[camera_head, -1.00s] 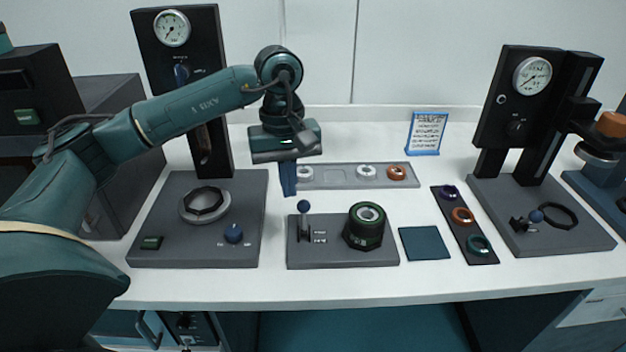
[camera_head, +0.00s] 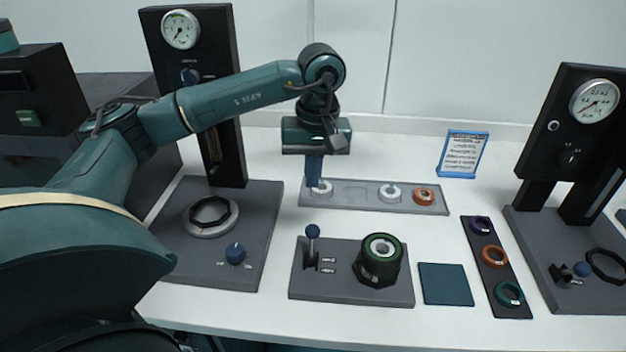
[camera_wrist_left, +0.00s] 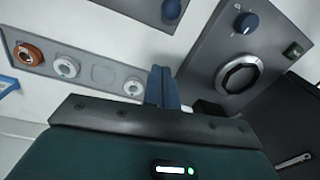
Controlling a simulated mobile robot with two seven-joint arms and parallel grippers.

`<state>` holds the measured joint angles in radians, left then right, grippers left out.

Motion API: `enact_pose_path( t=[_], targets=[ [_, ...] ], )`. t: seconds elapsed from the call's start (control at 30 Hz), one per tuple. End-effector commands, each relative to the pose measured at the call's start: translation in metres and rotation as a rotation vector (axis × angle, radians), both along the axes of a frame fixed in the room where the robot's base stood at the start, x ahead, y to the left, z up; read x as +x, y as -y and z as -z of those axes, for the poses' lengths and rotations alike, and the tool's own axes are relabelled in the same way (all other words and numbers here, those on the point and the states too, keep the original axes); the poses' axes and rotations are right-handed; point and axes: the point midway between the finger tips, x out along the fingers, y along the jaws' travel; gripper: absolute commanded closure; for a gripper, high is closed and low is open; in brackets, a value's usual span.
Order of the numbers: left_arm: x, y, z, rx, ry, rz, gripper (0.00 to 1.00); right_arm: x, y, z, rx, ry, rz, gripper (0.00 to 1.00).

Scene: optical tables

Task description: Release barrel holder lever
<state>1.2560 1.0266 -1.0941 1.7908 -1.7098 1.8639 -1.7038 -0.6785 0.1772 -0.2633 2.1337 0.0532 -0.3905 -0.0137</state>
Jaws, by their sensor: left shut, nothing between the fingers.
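The barrel holder is a grey base plate (camera_head: 335,285) near the table's front. A dark round barrel with a green ring (camera_head: 380,258) stands in a hex seat on its right side. The lever (camera_head: 312,245), with a blue ball knob, stands upright on its left side beside small labels. My left gripper (camera_head: 313,184) points down behind the lever and above it, apart from it. Its blue fingers are together and empty; they also show in the left wrist view (camera_wrist_left: 163,76). A blue knob at the top of the wrist view (camera_wrist_left: 172,10) appears to be the lever's. My right gripper is not in view.
A grey tray with white and orange rings (camera_head: 360,205) lies behind the holder, close to my fingers. A gauge stand with a blue knob (camera_head: 235,254) is left. A teal pad (camera_head: 446,284), a ring strip (camera_head: 511,312) and another gauge stand (camera_head: 580,290) are right.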

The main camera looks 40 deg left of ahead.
Motion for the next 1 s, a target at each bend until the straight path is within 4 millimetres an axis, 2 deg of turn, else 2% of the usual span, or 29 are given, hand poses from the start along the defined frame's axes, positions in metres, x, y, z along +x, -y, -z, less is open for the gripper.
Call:
enact_pose_path(
  t=[0.37, 0.43, 0.6, 0.77, 1.0],
  targets=[
    [-0.004, -0.005, 0.080, 0.000, -0.004, 0.000, 1.00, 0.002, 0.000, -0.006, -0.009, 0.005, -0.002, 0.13],
    [-0.011, 0.004, 0.071, -0.001, 0.002, 0.005, 1.00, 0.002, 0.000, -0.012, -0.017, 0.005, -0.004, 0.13],
    [-0.025, 0.017, 0.066, 0.000, 0.000, 0.002, 1.00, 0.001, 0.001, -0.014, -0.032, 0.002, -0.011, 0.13],
    [-0.030, 0.021, 0.065, 0.000, 0.000, 0.000, 1.00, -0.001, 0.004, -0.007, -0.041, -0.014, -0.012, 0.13],
    [-0.030, 0.021, 0.066, 0.000, 0.000, -0.001, 1.00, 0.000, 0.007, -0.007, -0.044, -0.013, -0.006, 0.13]
  ],
)
